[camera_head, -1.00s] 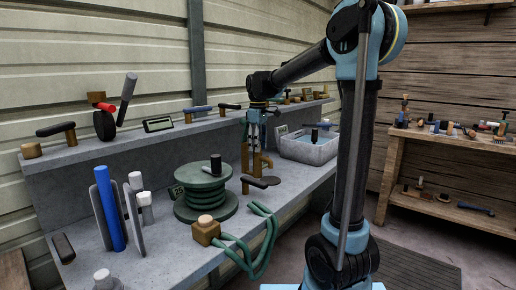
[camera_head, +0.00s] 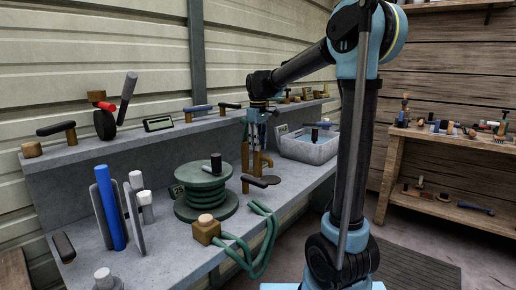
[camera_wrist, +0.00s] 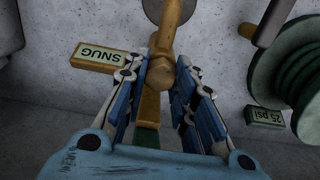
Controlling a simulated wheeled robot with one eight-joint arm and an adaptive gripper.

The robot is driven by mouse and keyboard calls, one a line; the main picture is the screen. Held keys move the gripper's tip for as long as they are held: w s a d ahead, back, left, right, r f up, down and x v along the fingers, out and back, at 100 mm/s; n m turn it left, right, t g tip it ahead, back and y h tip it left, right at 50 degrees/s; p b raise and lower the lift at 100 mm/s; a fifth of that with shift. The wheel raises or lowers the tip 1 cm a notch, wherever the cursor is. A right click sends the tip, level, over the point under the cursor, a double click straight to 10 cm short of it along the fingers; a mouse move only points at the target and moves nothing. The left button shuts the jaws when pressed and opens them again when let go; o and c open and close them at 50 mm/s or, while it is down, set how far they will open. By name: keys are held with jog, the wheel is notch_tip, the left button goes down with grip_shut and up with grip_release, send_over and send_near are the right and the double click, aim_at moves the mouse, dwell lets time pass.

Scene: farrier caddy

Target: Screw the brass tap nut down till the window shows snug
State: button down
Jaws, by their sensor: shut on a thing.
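My gripper (camera_wrist: 164,68) points down at the brass tap in the wrist view, with one finger on each side of the brass tap nut (camera_wrist: 160,67). It is shut on the nut, whose sides are partly hidden by the fingers. The window (camera_wrist: 101,57) is a pale panel in a tan block left of the fingers and reads SNUG, upside down in this view. In the head view my gripper (camera_head: 257,124) is above the brass tap (camera_head: 257,160) on the grey bench; the nut is too small to make out there.
A green hose reel (camera_head: 206,199) stands left of the tap; a 25 psi plate (camera_wrist: 264,117) is beside it. A grey basin (camera_head: 310,149) is to the right. A blue cylinder (camera_head: 110,208) stands at the left.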

jog(key=c, duration=1.5)
grip_release()
jog(key=shift+w+d, duration=0.1)
jog(key=shift+r, duration=0.1)
jog(key=shift+r, duration=2.4)
